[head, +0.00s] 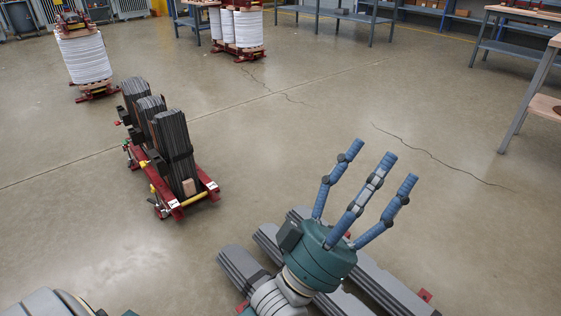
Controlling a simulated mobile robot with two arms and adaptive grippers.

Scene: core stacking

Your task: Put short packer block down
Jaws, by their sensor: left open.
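My left gripper (382,168) is at the lower middle of the head view, with its three blue fingers spread open and nothing between them. It is above long grey stacked pieces (385,280) lying low at the bottom, and partly hides them. A small tan block (189,187) sits at the near foot of the dark upright stacks on a red frame, left of my gripper and well apart from it. I cannot tell whether this is the short packer block. My right gripper is not in view.
The red frame (172,205) carries several dark upright stacks (174,145). White stacks on red bases (84,57) stand farther back. A workbench (545,50) is at the right edge. The floor (310,105) between them is clear, with cracks.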

